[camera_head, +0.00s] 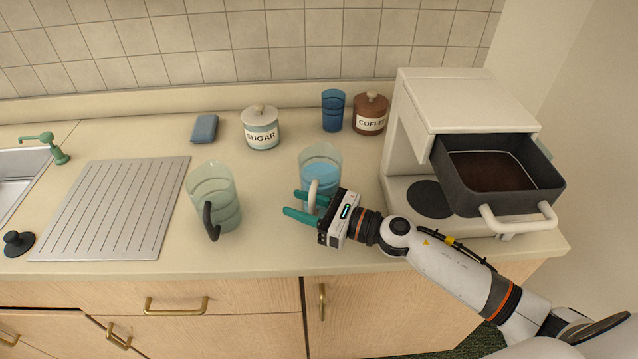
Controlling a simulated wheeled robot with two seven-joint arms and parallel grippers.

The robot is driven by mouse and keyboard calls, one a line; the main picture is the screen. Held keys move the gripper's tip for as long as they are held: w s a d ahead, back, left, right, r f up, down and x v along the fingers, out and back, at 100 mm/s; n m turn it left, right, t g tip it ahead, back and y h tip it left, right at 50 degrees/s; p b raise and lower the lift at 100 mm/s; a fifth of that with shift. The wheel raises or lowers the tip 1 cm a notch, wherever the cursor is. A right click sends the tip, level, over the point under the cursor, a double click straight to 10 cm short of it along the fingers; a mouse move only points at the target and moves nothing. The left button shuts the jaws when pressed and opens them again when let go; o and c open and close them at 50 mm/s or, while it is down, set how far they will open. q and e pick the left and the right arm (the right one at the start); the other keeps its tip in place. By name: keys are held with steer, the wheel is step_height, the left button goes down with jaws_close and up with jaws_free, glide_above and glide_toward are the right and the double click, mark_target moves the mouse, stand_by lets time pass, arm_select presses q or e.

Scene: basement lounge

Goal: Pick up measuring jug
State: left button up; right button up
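A clear jug with a white handle (321,160) and blue contents stands upright on the counter. A second clear jug (213,188) with a dark handle stands to its left; I cannot tell which is the measuring jug. My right gripper (292,203) reaches in from the right, at the white handle on the jug's near side. Its two green fingers are apart, pointing left, with the handle's lower end showing by them. I cannot tell whether they touch it. My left gripper is not in view.
A white coffee machine (446,100) with a dark open drawer (548,180) stands right. Sugar jar (262,130), coffee jar (371,112), blue cup (333,110) and blue sponge-like block (204,128) line the back. A ridged drainboard (115,205) lies left.

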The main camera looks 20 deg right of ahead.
jaws_close()
stand_by(1.4)
steer(key=shift+d+r, duration=0.1)
